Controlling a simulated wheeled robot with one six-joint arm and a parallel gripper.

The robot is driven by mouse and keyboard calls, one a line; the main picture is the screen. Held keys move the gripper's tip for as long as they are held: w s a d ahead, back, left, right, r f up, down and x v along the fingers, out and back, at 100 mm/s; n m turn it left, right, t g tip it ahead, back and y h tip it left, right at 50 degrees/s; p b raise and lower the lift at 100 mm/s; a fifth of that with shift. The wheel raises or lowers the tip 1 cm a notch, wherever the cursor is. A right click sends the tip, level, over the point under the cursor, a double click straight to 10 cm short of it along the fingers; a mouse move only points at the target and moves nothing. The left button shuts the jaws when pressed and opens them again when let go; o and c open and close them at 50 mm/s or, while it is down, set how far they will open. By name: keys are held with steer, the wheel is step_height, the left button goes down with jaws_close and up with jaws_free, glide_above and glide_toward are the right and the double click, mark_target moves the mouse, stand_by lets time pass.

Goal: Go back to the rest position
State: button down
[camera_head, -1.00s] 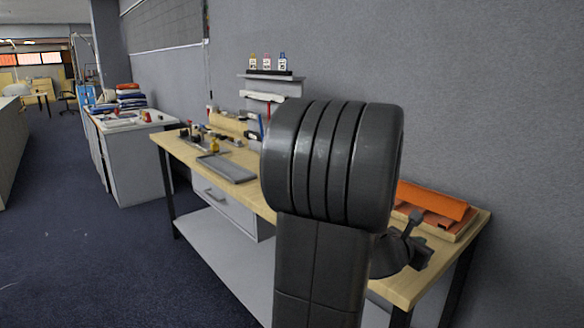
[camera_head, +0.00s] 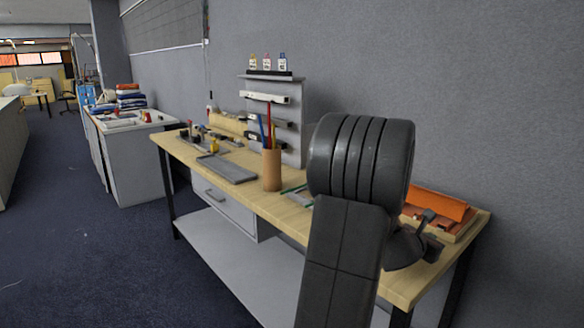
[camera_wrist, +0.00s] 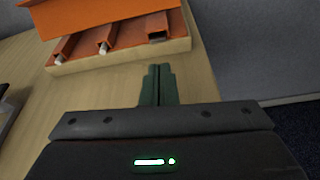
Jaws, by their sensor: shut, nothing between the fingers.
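My gripper (camera_wrist: 158,84) shows in the wrist view with its two dark green fingers together and nothing between them. It is over the right end of the wooden table (camera_head: 220,192), near the front of a wooden tray (camera_wrist: 120,58) with orange pieces in it. In the head view my dark arm stands in front of the table's right part and hides some of it. The gripper's fingertips are hard to make out there.
A brown cup (camera_head: 272,170) with pencils and a grey tray (camera_head: 227,168) stand left of my arm. A wall rack (camera_head: 290,110) stands behind. Open floor (camera_head: 90,250) lies to the left.

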steer(key=w+d+p, duration=0.1)
steer(key=w+d, duration=0.1)
steer(key=d, duration=0.1)
steer(key=shift+w+f+p, duration=0.1)
steer(key=shift+w+p, duration=0.2)
steer(key=shift+w, duration=0.05)
steer(key=shift+s+f, duration=0.1)
steer(key=shift+f, duration=0.05)
steer(key=shift+s+a, duration=0.8)
steer(key=shift+a, duration=0.2)
steer(key=shift+s+a, duration=0.15)
steer(key=shift+a, duration=0.1)
